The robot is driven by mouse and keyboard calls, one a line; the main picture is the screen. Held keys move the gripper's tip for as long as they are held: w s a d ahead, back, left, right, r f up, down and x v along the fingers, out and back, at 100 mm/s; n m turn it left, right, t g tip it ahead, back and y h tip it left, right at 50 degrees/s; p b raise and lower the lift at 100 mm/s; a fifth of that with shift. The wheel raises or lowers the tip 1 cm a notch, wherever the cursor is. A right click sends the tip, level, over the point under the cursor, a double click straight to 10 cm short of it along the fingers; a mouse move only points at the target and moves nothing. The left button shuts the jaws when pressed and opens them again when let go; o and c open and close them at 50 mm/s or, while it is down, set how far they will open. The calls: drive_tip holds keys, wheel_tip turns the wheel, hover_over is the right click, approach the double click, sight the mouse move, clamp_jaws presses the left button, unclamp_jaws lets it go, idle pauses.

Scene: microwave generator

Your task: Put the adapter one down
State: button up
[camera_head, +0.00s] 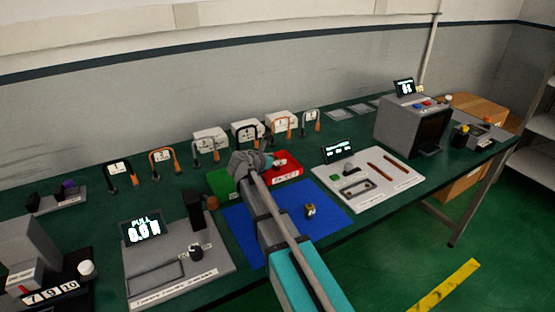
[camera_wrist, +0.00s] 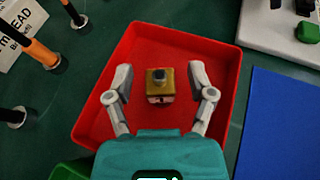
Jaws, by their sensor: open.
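The adapter (camera_wrist: 160,82), a small brass-coloured block with a dark round top, sits over the floor of the red tray (camera_wrist: 222,75) in the wrist view. My gripper (camera_wrist: 160,98) is open, with one finger on each side of the adapter and a gap on both sides. Whether the adapter rests fully on the tray floor is hard to tell from above. In the head view my gripper reaches over the edge between the green tray (camera_head: 220,184) and the red tray (camera_head: 292,172).
A blue mat (camera_head: 335,205) lies in front of the trays, with a small brass and dark piece (camera_head: 310,211) on it. A light panel (camera_head: 400,183) with slots stands to the right. Several cables on stands line the back. A grey box (camera_head: 408,125) stands farther right.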

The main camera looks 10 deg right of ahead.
drive_tip(key=shift+r, duration=0.1)
drive_tip(key=shift+a+r+p, duration=0.1)
drive_tip(key=shift+r+p, duration=0.05)
drive_tip(key=shift+p, duration=0.15)
drive_tip(key=shift+s+a+r, duration=0.15)
drive_tip(key=shift+s+a, duration=0.1)
drive_tip(key=shift+s, duration=0.05)
drive_tip(key=shift+p+v, duration=1.3)
drive_tip(key=shift+v, duration=1.95)
